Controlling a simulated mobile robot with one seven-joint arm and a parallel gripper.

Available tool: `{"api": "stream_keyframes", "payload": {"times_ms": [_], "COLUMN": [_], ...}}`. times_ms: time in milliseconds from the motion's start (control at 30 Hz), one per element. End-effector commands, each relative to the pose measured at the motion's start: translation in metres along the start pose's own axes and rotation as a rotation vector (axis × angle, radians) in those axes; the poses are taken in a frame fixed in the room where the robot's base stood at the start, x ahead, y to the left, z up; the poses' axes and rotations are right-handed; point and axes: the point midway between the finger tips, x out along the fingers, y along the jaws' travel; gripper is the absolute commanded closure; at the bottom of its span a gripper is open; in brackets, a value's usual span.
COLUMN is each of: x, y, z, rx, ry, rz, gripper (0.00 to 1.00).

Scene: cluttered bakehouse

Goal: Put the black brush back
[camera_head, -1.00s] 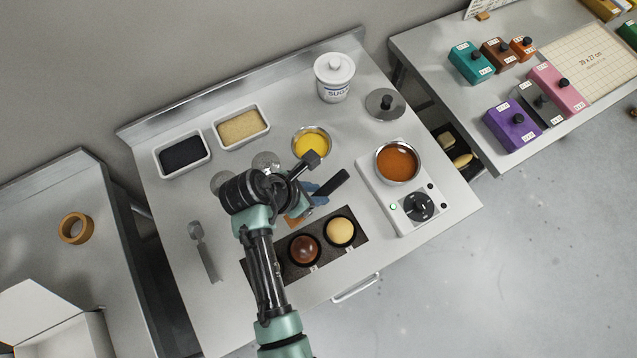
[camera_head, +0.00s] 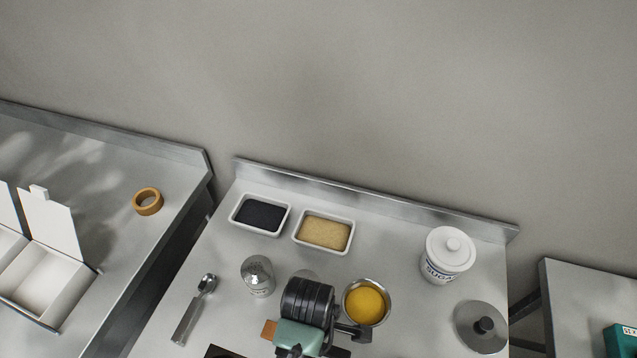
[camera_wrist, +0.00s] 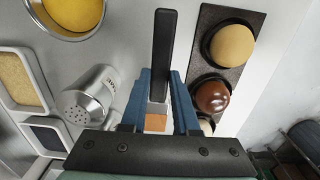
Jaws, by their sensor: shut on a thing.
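The black brush, with a long black handle (camera_wrist: 164,50), a metal ferrule and orange-brown bristles (camera_wrist: 155,122), is between the blue fingers of my gripper (camera_wrist: 162,78) in the wrist view. My gripper is shut on it, and the handle points away past the fingertips. In the head view the bristles (camera_head: 269,329) show left of my wrist, and the rest of the brush is mostly hidden by my arm or cut off at the bottom edge. Whether the brush touches the table is unclear.
A metal shaker (camera_head: 257,277) and a bowl of yellow liquid (camera_head: 366,303) stand close to my arm. A dark tray (camera_wrist: 219,50) holds round pastries.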

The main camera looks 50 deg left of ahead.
Motion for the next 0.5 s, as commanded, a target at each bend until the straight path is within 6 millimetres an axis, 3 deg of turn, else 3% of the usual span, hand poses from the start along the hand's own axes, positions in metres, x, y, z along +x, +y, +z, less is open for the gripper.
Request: {"api": "stream_keyframes", "payload": {"times_ms": [500], "x": [0.062], "y": [0.000], "z": [0.000], "rx": [0.000], "ry": [-0.002], "rz": [0.001], "gripper": [1.00]}}
